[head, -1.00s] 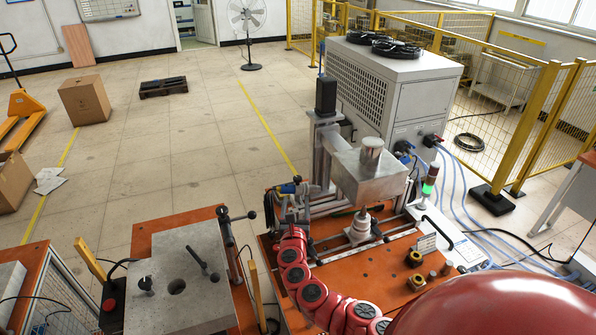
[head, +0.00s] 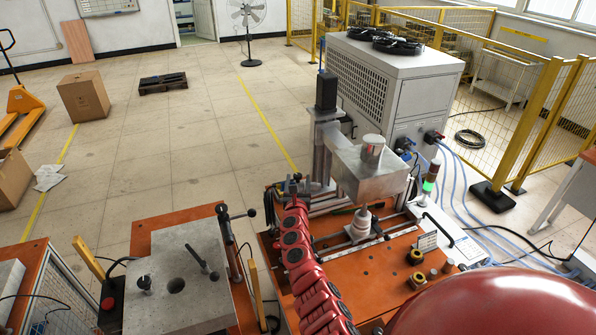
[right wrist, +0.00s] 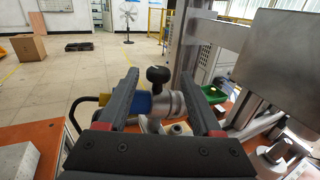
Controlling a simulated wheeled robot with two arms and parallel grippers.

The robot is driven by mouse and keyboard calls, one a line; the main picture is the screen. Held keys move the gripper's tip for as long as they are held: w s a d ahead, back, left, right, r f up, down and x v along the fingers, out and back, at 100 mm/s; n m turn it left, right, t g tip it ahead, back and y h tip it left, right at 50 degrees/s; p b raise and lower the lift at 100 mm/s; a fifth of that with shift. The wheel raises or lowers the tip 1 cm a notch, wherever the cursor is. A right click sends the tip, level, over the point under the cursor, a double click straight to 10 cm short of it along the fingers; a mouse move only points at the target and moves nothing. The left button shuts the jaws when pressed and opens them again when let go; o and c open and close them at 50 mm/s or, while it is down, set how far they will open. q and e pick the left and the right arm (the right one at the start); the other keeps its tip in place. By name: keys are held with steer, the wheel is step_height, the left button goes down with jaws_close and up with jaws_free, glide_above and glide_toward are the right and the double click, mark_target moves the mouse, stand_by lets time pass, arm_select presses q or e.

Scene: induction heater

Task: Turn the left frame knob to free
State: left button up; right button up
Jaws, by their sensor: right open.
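A small black knob (right wrist: 158,75) stands on a silver fitting with a blue part (right wrist: 143,102) in the right wrist view. My right gripper (right wrist: 161,78) is open, with one dark finger on each side of the knob and visible gaps between. In the head view, my right gripper (head: 290,186) is small and dark at the end of my red arm, at the left side of the heater frame (head: 322,160). It hides most of the fitting there. The knob cannot be made out in the head view. My left gripper is not in view.
The orange bench (head: 380,268) carries a grey box head (head: 372,178) above a pale coil part (head: 361,222). A stone-topped table (head: 190,262) with clamps stands to the left. A white cabinet (head: 395,85) is behind.

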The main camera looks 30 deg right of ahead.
mark_target(298, 174)
steer(key=shift+w+d, duration=0.5)
steer(key=b+x, duration=0.2)
steer(key=b, duration=0.1)
steer(key=shift+w+f, duration=0.1)
steer(key=shift+w, duration=0.25)
steer(key=shift+w+d+b, duration=0.25)
steer(key=shift+w+b, duration=0.2)
steer(key=shift+b, duration=0.05)
steer(key=shift+w+d+r, duration=0.1)
steer(key=shift+r, duration=0.2)
jaws_close()
